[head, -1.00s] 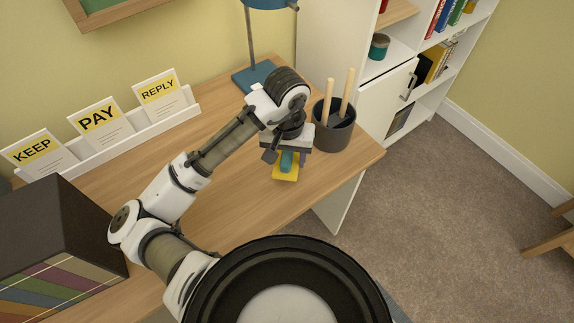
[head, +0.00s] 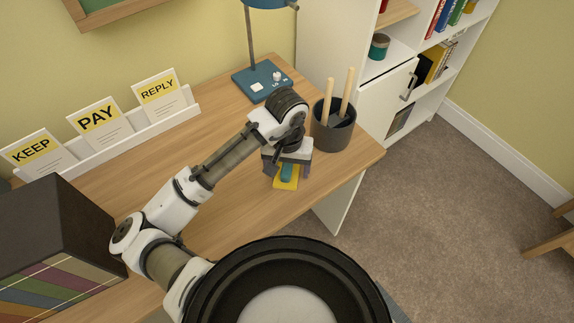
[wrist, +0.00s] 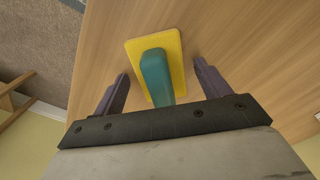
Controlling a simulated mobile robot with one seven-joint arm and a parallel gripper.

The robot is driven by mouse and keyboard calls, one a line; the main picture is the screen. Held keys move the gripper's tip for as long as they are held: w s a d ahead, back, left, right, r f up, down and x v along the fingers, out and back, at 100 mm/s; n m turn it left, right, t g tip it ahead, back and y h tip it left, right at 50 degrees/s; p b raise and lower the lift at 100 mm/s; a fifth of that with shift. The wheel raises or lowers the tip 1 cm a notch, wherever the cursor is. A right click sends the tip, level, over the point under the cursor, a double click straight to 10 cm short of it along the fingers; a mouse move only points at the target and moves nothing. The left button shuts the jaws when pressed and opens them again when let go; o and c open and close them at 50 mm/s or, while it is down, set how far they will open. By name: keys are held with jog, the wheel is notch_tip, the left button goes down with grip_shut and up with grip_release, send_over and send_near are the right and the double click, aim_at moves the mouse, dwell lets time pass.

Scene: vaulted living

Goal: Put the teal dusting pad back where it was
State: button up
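The dusting pad has a yellow base and a teal handle. It shows in the head view (head: 286,182) near the desk's front edge, partly hidden by my gripper (head: 286,166). In the wrist view the pad (wrist: 155,72) appears flat over the wood, its handle pointing toward my gripper (wrist: 161,70). My gripper is open. Its two dark fingers stand on either side of the handle, with a visible gap on each side. I cannot tell for certain whether the pad rests fully on the desk.
A dark cup with two wooden sticks (head: 334,128) stands just right of my gripper on the desk (head: 225,205). A blue lamp (head: 262,82) is behind. A card rack (head: 125,128) and a dark box (head: 55,235) are on the left. The desk's middle is mostly clear.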

notch_tip(320, 180, up, 12)
jog(key=shift+r+p, duration=0.25)
jog(key=shift+p, duration=0.05)
dwell(0.3)
